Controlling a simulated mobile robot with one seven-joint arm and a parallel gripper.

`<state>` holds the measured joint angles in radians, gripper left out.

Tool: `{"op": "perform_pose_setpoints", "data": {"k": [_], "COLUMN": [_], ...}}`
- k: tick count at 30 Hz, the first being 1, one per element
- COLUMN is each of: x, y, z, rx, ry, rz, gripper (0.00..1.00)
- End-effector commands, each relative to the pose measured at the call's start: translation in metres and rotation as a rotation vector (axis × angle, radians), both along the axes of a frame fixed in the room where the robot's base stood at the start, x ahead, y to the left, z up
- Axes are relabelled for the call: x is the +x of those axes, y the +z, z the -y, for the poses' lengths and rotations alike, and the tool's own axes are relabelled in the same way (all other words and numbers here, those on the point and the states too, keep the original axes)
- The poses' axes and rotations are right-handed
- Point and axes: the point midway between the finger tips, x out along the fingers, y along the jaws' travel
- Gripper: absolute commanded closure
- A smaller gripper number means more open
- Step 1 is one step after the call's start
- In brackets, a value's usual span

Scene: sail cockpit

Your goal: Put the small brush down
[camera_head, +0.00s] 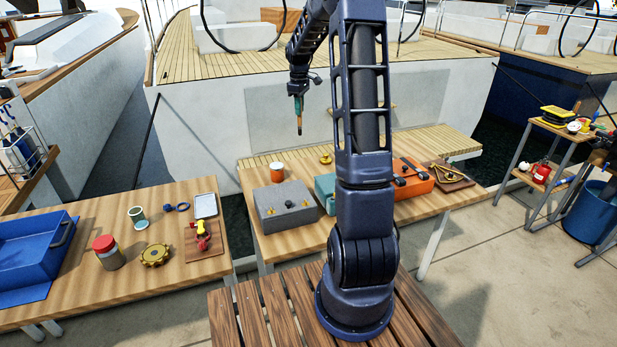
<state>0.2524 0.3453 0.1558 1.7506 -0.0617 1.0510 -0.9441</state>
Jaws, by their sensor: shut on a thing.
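My gripper (299,94) is shut on the small brush (299,117). The brush hangs about upright, its teal part up in the jaws and its orange-brown part with a dark tip pointing down. It is in the air in front of the white hull, apart from any surface that I can see. Below it in the picture is the middle wooden table (290,247). My own arm stands in front of part of that table and hides some of it.
The middle table bears a grey box (277,214), an orange-and-white cup (277,172), a teal item (325,190) and an orange case (413,183). The left table (180,268) bears a blue tray (32,247), a red-lidded jar (106,251) and a yellow gear (156,254).

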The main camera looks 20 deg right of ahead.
Motion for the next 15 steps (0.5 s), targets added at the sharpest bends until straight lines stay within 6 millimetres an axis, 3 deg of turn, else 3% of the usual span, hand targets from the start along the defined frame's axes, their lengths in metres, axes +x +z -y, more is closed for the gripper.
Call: {"op": "perform_pose_setpoints", "data": {"k": [3, 8, 15], "x": [-0.008, -0.013, -0.013], "y": [0.000, -0.005, -0.048], "z": [0.022, 0.033, 0.033], "rx": [0.000, 0.001, 0.001], "ry": [-0.053, -0.082, -0.085], "rz": [0.001, 0.001, -0.003], "gripper": [1.00, 1.00, 1.00]}}
